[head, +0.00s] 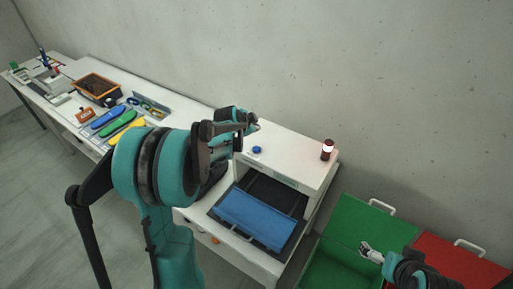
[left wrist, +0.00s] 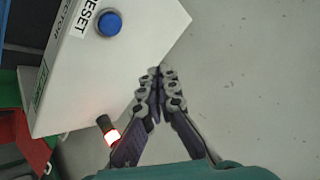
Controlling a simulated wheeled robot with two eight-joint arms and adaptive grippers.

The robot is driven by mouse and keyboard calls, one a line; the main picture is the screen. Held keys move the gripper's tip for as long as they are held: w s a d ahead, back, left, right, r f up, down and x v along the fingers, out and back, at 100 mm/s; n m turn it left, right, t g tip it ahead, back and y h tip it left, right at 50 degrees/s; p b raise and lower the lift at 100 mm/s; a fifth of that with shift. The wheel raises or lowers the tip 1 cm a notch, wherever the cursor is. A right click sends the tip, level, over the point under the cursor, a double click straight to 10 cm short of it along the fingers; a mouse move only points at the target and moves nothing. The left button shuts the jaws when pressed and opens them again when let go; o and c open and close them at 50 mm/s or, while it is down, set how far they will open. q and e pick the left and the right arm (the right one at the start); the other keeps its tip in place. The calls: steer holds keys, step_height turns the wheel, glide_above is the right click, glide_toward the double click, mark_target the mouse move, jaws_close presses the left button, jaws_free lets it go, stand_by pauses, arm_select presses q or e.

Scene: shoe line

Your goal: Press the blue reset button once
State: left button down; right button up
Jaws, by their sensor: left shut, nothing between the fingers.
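The blue reset button (head: 257,150) sits on top of the white inspection box (head: 290,152). In the left wrist view the button (left wrist: 110,24) is round and raised, beside a label reading RESET (left wrist: 84,17). My left gripper (head: 250,122) is shut and empty, above and just behind the button in the head view. In the left wrist view its fingertips (left wrist: 158,72) are together, to the lower right of the button and apart from it. My right gripper (head: 367,250) is low at the right, over the green bin; its finger opening is too small to tell.
A lit red and white lamp (head: 327,150) stands on the box. A blue panel (head: 258,216) lies on a dark tray in the box's opening. A green bin (head: 358,222) and red bin (head: 455,258) stand at the right. Colored shoe-shaped pieces (head: 116,124) lie on the bench.

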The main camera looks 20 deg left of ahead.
mark_target(256, 149)
arm_select(q)
steer(key=shift+f, duration=0.15)
step_height(256, 149, down, 8)
steer(key=b, duration=0.5)
steer(key=shift+b, duration=0.4)
steer(key=shift+f, duration=0.25)
steer(key=shift+b, duration=0.3)
stand_by(0.4)
steer(key=shift+f+b, duration=0.4)
steer(key=shift+f+b, duration=0.5)
stand_by(0.6)
steer(key=shift+r, duration=0.1)
steer(key=shift+r+p, duration=0.6)
steer(key=shift+r, duration=0.3)
